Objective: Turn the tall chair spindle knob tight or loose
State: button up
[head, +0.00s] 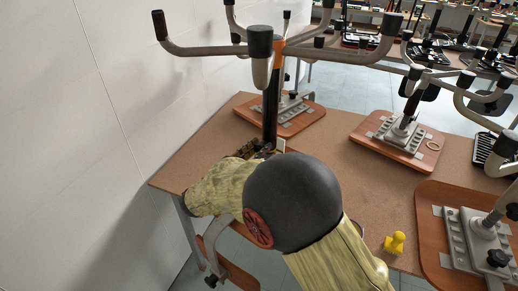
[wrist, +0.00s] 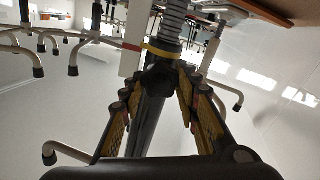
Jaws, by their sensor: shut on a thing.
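The tall chair stands upside down on the table, its black spindle (head: 270,112) rising to a star base (head: 262,45) with black-capped legs. My gripper (head: 264,148) is low on this spindle in the head view, partly hidden by my arm. In the wrist view my gripper (wrist: 159,82) has its yellow-padded fingers shut on a dark knob (wrist: 160,77). The dark spindle (wrist: 148,125) runs between the fingers. A yellow band (wrist: 162,53) and a ribbed section (wrist: 175,20) show beyond the knob. Whether the knob is tight or loose cannot be told.
The brown table (head: 345,180) holds other upturned chair bases on wooden seats, one seat (head: 375,135) to the right. A white wall (head: 60,130) stands close on the left.

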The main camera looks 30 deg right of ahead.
jog(key=shift+n, duration=1.1)
jog(key=o, duration=1.2)
jog(key=shift+a, duration=0.15)
jog(key=v, duration=1.1)
jog(key=shift+s+a, duration=0.15)
jog(key=shift+a, duration=0.2)
